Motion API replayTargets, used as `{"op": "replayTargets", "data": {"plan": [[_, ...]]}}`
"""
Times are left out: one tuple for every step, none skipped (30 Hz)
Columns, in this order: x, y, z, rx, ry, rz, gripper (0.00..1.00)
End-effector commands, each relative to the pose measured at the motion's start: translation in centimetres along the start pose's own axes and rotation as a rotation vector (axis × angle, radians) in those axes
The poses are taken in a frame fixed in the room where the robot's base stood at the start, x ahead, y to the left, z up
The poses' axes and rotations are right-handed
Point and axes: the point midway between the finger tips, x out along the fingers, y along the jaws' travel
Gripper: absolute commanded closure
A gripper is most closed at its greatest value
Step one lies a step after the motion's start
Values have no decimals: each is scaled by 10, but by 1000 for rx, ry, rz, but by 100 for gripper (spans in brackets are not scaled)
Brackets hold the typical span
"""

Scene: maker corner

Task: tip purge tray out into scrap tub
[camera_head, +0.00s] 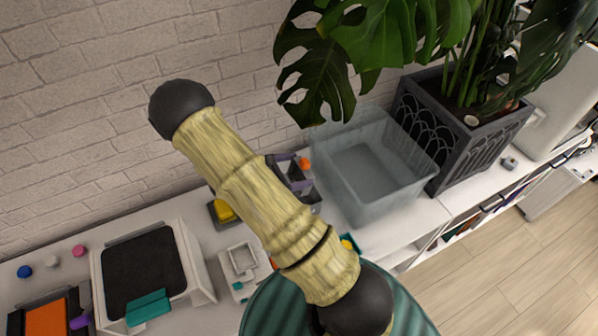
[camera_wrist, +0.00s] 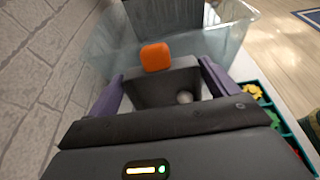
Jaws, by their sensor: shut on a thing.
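The purge tray (camera_wrist: 140,92) is a small dark grey open tray. In the wrist view it sits between the two purple fingers of my gripper (camera_wrist: 162,84), which is shut on it. A pale round bit (camera_wrist: 184,97) lies inside, and an orange rounded piece (camera_wrist: 155,57) shows at the far rim; I cannot tell whether it is loose. The scrap tub (camera_head: 372,168) is a large clear open bin on the white counter. It looks empty in the head view and lies just beyond the tray in the wrist view (camera_wrist: 102,45). My arm partly hides my gripper (camera_head: 290,172) in the head view.
A dark planter (camera_head: 462,140) with big leaves stands right of the tub, some leaves hanging over it. A brick wall (camera_head: 80,100) runs behind. A white machine with a black plate (camera_head: 145,270) and an orange-topped item (camera_head: 45,318) stand at left. A teal sorter (camera_wrist: 270,108) holds coloured bits.

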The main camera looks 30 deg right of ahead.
Motion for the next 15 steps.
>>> {"op": "replayTargets", "data": {"plan": [[0, 0, -5, -1, -28, 0, 37], [-1, 0, -5, -1, -42, 0, 37], [-2, 0, -5, -1, -64, 0, 37], [-3, 0, -6, -1, -79, 1, 37], [-4, 0, -6, -1, -96, 1, 37], [-5, 0, -7, -1, -116, 2, 37], [-6, 0, -8, -1, -133, 2, 37], [-7, 0, -9, -2, -149, 2, 37], [-8, 0, -9, -2, -171, 2, 37], [-9, 0, -10, -2, -187, 2, 37], [-10, 0, -11, -2, -204, 2, 37], [-11, 0, -12, -2, -226, 2, 37], [-12, 0, -13, -2, -241, 3, 37], [-12, 0, -13, -2, -257, 3, 37], [-13, 0, -14, -2, -279, 2, 37]]}}
